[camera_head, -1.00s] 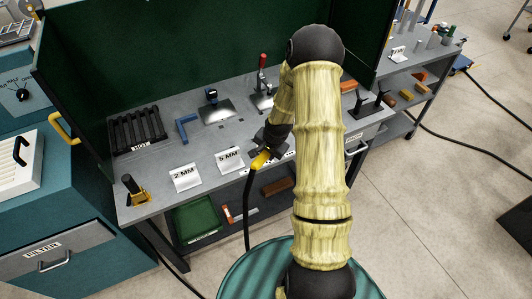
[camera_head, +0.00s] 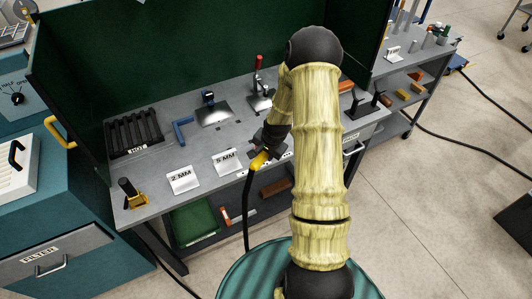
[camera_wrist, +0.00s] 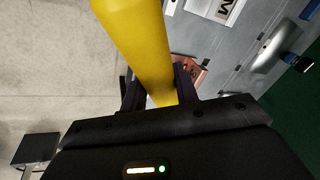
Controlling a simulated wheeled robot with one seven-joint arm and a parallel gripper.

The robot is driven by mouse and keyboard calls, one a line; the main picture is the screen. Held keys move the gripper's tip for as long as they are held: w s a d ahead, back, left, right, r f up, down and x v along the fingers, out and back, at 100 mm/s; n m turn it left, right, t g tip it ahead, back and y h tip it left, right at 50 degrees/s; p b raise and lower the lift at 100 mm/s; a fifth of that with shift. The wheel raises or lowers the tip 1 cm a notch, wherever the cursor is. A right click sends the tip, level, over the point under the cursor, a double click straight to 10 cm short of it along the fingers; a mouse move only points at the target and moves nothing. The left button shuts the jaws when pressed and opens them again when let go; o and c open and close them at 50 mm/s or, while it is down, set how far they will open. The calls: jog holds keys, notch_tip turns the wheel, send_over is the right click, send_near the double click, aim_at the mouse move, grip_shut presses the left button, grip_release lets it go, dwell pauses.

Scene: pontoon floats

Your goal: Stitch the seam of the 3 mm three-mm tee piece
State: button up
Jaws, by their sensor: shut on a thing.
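My gripper (camera_head: 271,140) is over the front of the grey bench, partly hidden behind my forearm. It is shut on a yellow torch handle (camera_head: 260,161), with a black cable hanging from it. In the wrist view the yellow handle (camera_wrist: 140,40) runs between the two dark fingers of my gripper (camera_wrist: 158,90). Two metal plates with upright parts stand on the bench, one with a blue-topped piece (camera_head: 213,113) and one with a red-handled clamp (camera_head: 259,95). I cannot tell which is the 3 mm tee piece. The torch tip is hidden.
Cards reading 2 MM (camera_head: 183,179) and what looks like 5 MM (camera_head: 227,161) lie at the bench front. A black slotted rack (camera_head: 133,137) and a blue square (camera_head: 182,132) stand left. Green screens (camera_head: 165,50) close the back. A copper-coloured piece (camera_wrist: 197,77) shows near the fingers.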

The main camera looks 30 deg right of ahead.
jog(key=shift+w+d+r, duration=0.1)
jog(key=shift+w+d, duration=0.05)
jog(key=shift+d, duration=0.65)
dwell(0.5)
jog(key=shift+s+r, duration=0.2)
dwell(1.5)
jog(key=s+r+p, duration=0.2)
jog(key=s+r, duration=0.1)
jog(key=s, duration=0.1)
jog(key=shift+r+p, duration=0.35)
jog(key=shift+r, duration=0.05)
dwell(0.4)
